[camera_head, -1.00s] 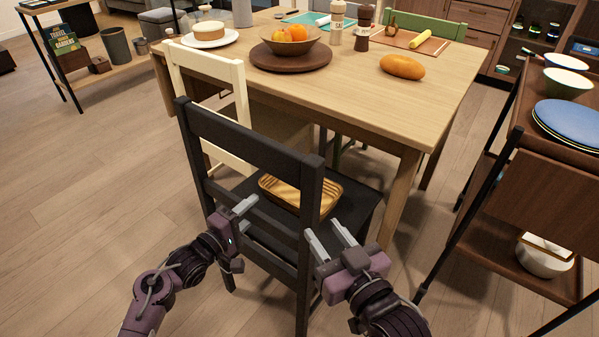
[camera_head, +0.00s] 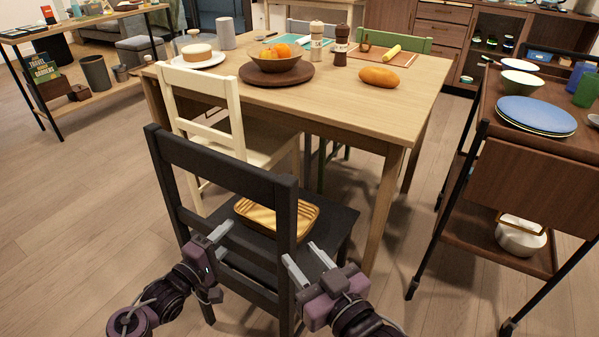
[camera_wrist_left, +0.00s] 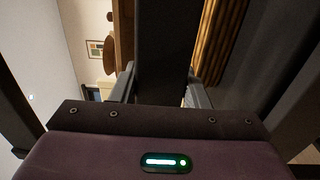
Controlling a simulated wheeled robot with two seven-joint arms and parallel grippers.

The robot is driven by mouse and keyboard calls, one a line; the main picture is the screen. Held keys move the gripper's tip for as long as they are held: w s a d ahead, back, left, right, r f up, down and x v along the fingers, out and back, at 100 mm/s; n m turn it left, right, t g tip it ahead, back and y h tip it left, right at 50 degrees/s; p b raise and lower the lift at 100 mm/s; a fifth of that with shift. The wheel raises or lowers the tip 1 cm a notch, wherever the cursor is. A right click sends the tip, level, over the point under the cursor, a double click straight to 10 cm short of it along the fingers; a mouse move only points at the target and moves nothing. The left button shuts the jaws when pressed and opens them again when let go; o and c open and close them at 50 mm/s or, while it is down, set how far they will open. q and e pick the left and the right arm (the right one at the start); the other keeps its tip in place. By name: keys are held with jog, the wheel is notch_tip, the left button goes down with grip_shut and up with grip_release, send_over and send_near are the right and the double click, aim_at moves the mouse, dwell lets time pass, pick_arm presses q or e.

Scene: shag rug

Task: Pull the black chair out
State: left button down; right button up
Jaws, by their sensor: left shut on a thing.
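The black chair (camera_head: 225,167) stands at the near side of the wooden table, its back toward me. A wooden slatted tray (camera_head: 270,218) lies on its seat. My left gripper (camera_head: 226,240) is at the lower part of the chair back; in the left wrist view a dark bar of the chair (camera_wrist_left: 163,50) sits between its fingers, and it is shut on it. My right gripper (camera_head: 306,260) is beside the chair's right back post. Its two fingers are apart, with nothing visible held between them.
A cream chair (camera_head: 205,105) stands close behind the black chair's left side. The table (camera_head: 345,105) carries a fruit bowl, bread and shakers. A dark cart (camera_head: 545,180) with plates stands at the right. Wooden floor (camera_head: 70,220) is clear at the left.

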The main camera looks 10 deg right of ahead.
pick_arm(q)
jog(key=shift+s+f+b, duration=0.2)
jog(key=shift+f+b, duration=0.5)
jog(key=shift+b, duration=0.25)
jog(key=shift+f, duration=0.45)
jog(key=c, duration=0.7)
grip_release()
jog(key=shift+w+d, duration=0.1)
jog(key=shift+d, duration=0.05)
